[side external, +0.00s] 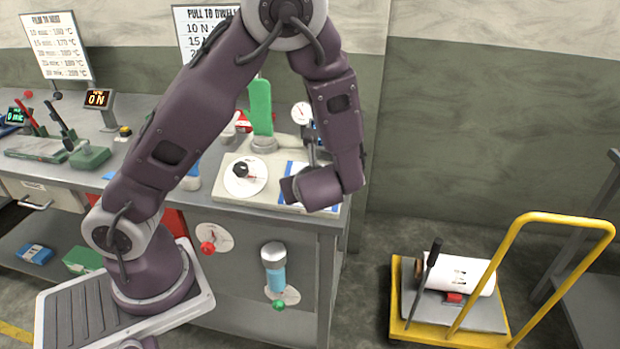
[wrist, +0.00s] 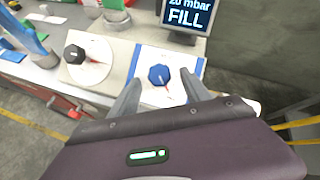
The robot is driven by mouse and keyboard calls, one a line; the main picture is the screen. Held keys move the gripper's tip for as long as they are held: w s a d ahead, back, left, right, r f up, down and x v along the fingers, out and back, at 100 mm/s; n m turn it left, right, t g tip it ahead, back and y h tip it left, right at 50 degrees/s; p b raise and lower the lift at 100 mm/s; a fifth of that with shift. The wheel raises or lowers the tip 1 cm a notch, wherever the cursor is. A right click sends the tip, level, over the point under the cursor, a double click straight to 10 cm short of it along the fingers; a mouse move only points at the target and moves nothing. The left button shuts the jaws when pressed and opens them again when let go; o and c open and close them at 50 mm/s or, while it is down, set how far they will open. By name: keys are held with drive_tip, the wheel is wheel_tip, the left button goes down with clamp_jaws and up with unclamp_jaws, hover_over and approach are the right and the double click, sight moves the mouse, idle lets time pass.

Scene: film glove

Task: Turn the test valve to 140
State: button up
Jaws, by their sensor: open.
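A blue knob (wrist: 159,75) with a pale pointer line sits on a white dial plate (wrist: 148,60) in the wrist view, below a display reading "20 mbar FILL". It looks like the test valve; the dial's scale numbers cannot be read. My gripper (wrist: 160,80) is open, with one finger to the left and one to the right of the knob. I see no clear contact; how far above the knob the fingers are is hard to tell. In the side view my wrist hides the blue knob and the fingers, leaving part of the blue-edged plate (side external: 294,170) visible.
A black knob on a white dial (side external: 246,175) stands left of the plate, with a green post (side external: 261,110) and round gauge (side external: 301,113) behind. A red knob (side external: 207,248) and green knob (side external: 279,304) are on the bench front. A yellow cart (side external: 470,300) stands right.

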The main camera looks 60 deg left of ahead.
drive_tip(key=v, duration=0.5)
drive_tip(key=shift+s, duration=0.1)
drive_tip(key=s+r+n+g+h, duration=0.4)
drive_tip(key=s+r+n+h, duration=0.15)
drive_tip(key=s+n, duration=0.7)
drive_tip(key=s+d+r+n+t+h, duration=0.3)
drive_tip(key=s+d+r+n+h, duration=0.1)
drive_tip(key=d+r+n, duration=0.3)
drive_tip(key=shift+s+d+n+t, duration=0.4)
drive_tip(key=shift+d+n, duration=0.2)
drive_tip(key=shift+n, duration=0.15)
